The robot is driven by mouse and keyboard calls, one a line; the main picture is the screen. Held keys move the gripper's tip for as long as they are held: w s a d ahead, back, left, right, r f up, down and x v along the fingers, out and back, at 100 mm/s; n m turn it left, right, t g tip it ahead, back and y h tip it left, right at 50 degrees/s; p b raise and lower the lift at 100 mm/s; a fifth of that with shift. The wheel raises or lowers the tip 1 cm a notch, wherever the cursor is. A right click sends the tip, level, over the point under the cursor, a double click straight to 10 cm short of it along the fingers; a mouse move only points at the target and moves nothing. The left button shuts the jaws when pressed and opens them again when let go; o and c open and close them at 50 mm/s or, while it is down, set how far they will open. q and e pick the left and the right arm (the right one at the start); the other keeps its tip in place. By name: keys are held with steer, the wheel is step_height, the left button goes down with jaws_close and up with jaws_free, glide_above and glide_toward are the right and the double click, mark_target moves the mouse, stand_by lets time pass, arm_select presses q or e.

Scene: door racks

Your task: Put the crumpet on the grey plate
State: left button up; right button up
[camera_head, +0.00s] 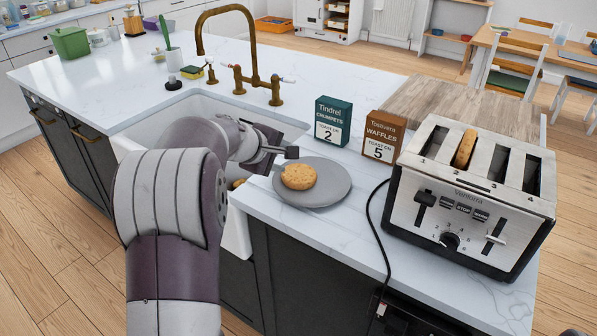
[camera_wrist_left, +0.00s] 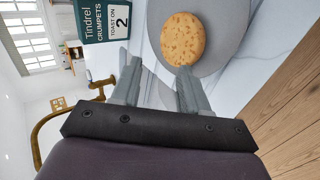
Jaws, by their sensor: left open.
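The crumpet (camera_head: 298,177), round and golden, lies on the grey plate (camera_head: 328,195) on the white counter, left of the plate's middle. My right gripper is not in view.
A silver toaster (camera_head: 472,195) with one brown item in a slot stands right. A green crumpets box (camera_head: 333,121) and a brown waffles box (camera_head: 383,137) stand behind the plate. A black cord (camera_head: 371,220) runs beside the plate. The sink and brass tap (camera_head: 254,65) are left.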

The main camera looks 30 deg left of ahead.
arm_select(q)
step_height(320, 180, up, 8)
steer(key=s+p, duration=0.2)
steer(key=p, duration=0.4)
steer(key=s+d+f+m+g, duration=0.3)
steer(key=s+f+m+g, duration=0.15)
steer(key=s+f, duration=0.3)
steer(key=s+d+f+m+g+p, duration=0.1)
steer(key=s+d+f+m+g, duration=0.1)
steer(key=s+d+m, duration=0.4)
steer(key=s+d+f+m+g+p, duration=0.1)
steer(key=s+d+f+m, duration=0.3)
steer(key=d, duration=0.6)
steer(key=s+m+g, duration=0.1)
steer(key=s+m, duration=0.1)
steer(key=m, duration=0.1)
steer(key=shift+s+y+p, duration=0.2)
steer(key=shift+y+p, duration=0.1)
steer(key=shift+a, duration=0.1)
